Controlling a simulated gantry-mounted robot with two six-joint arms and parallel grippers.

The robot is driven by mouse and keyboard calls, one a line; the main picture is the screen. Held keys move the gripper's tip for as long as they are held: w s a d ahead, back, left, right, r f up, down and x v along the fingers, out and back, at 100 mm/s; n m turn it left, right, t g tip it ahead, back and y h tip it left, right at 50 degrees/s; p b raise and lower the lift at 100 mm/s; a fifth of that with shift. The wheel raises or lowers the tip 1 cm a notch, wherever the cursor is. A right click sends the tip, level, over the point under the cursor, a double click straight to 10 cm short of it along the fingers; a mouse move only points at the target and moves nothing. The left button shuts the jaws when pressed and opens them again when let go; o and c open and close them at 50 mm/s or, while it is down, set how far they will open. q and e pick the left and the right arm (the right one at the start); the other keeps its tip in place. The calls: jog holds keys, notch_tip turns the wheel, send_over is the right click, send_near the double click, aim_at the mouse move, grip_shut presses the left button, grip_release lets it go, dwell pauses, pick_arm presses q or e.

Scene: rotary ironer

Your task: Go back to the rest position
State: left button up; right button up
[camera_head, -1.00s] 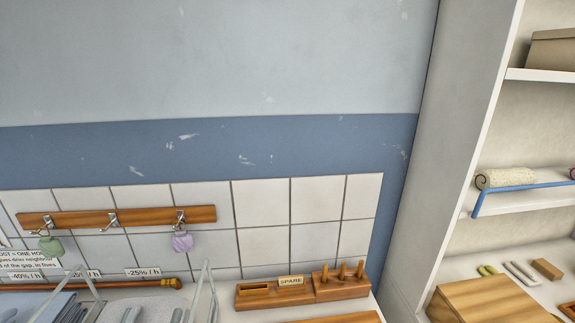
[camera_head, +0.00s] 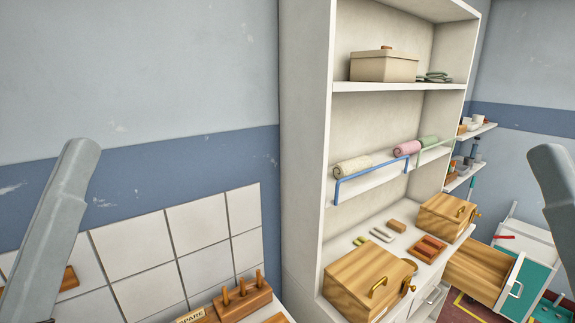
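Neither of my grippers is in view. One grey link of my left arm (camera_head: 52,225) rises at the left edge, in front of the wall tiles. A grey link of my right arm (camera_head: 562,210) shows at the right edge. What lies beyond these links, and whether anything is held, is out of the picture.
A tall white shelf unit (camera_head: 308,130) holds a lidded box (camera_head: 383,67), rolled towels (camera_head: 407,148) behind a blue rail, and wooden boxes (camera_head: 362,280). A wooden peg block (camera_head: 243,301) stands at the bottom. An open drawer (camera_head: 482,268) juts out at the lower right.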

pick_arm(q)
notch_tip(320, 180, up, 11)
jog(key=p, duration=0.8)
jog(key=shift+r+p, duration=0.2)
jog(key=shift+p, duration=0.15)
pick_arm(e)
notch_tip(320, 180, up, 12)
jog(key=shift+f, duration=0.2)
